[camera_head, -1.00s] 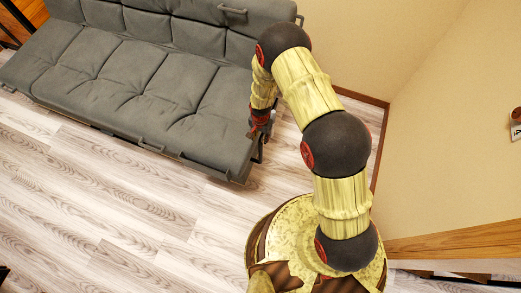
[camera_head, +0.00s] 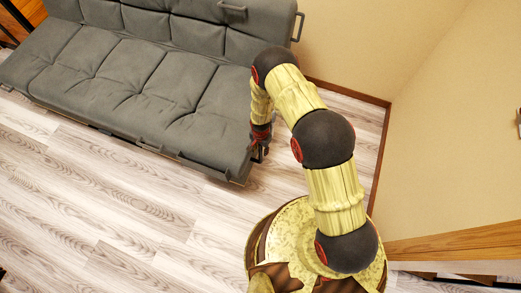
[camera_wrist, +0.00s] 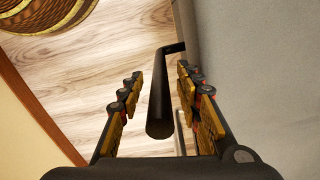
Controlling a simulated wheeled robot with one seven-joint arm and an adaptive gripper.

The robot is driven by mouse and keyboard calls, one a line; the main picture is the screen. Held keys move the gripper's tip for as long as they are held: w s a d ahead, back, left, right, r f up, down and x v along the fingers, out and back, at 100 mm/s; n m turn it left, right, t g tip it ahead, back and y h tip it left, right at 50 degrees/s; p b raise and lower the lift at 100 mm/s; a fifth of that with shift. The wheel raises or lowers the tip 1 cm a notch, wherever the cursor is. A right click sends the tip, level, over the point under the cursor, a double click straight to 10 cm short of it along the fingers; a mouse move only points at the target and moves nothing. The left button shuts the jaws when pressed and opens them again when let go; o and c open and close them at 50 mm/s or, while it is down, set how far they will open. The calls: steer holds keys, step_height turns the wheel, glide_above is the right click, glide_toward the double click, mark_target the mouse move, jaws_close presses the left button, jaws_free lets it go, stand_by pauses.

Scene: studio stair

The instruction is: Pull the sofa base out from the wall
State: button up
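The grey sofa (camera_head: 130,80) has a cushioned seat base and a back that stands along the wall at upper left. My gripper (camera_head: 260,145) is low beside the right end of the seat base, partly hidden by my arm in the head view. In the wrist view, a dark bar handle (camera_wrist: 161,100) lies between the two fingers of my gripper (camera_wrist: 160,92). The fingers are open, and a gap shows between the handle and the left finger. The grey side of the sofa (camera_wrist: 260,60) fills the right of the wrist view.
Another handle (camera_head: 150,145) is on the seat's front edge, and handles show on the back (camera_head: 232,8) and its right end (camera_head: 299,27). The pale wood floor (camera_head: 110,210) in front is clear. A beige wall (camera_head: 450,150) stands at right.

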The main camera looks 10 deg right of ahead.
jaws_close()
stand_by(0.5)
stand_by(0.4)
